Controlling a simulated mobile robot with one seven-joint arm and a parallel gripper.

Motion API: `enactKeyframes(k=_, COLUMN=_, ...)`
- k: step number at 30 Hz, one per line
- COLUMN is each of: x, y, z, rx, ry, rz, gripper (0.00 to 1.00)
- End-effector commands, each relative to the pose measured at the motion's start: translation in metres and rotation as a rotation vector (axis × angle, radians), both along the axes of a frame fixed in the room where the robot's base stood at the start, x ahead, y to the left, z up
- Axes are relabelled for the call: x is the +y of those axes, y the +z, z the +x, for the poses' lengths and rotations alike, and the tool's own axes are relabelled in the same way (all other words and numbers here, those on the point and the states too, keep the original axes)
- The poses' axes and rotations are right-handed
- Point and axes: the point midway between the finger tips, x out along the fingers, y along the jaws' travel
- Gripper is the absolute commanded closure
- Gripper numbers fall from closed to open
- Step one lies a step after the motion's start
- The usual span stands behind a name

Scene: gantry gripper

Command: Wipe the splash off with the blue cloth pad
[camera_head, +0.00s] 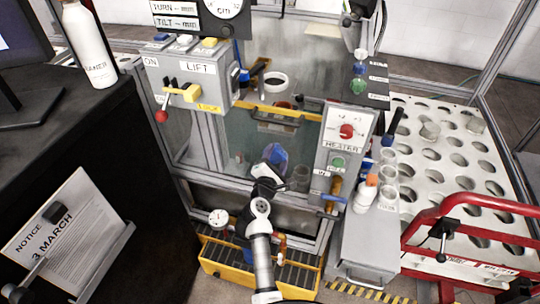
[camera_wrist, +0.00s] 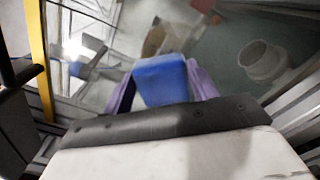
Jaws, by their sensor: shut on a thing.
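My gripper (camera_head: 270,165) reaches into the middle of the framed enclosure, in front of the greenish clear panel (camera_head: 245,135). In the wrist view its purple fingers (camera_wrist: 163,84) are shut on the blue cloth pad (camera_wrist: 160,78), one on each side. The pad shows as a small blue patch in the head view (camera_head: 275,153). I cannot tell whether the pad touches the panel. I cannot make out the splash for certain; a brownish patch (camera_wrist: 154,41) shows beyond the pad in the wrist view, and I cannot tell what it is.
The LIFT box (camera_head: 195,75) with a red-knobbed lever is at upper left. The HEATER box (camera_head: 345,140) stands close on the right. A grey cup (camera_wrist: 262,62) shows right of the pad. A yellow ledge (camera_head: 280,112) crosses behind. Bottles and beakers line the right bench (camera_head: 365,240).

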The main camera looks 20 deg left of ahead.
Motion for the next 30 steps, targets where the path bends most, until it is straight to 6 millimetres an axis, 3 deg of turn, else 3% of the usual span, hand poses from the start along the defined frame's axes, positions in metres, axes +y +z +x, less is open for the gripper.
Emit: enactKeyframes(k=30, x=-0.066, y=0.001, z=-0.001, rx=0.0, ry=-0.004, rz=0.0, gripper=0.63)
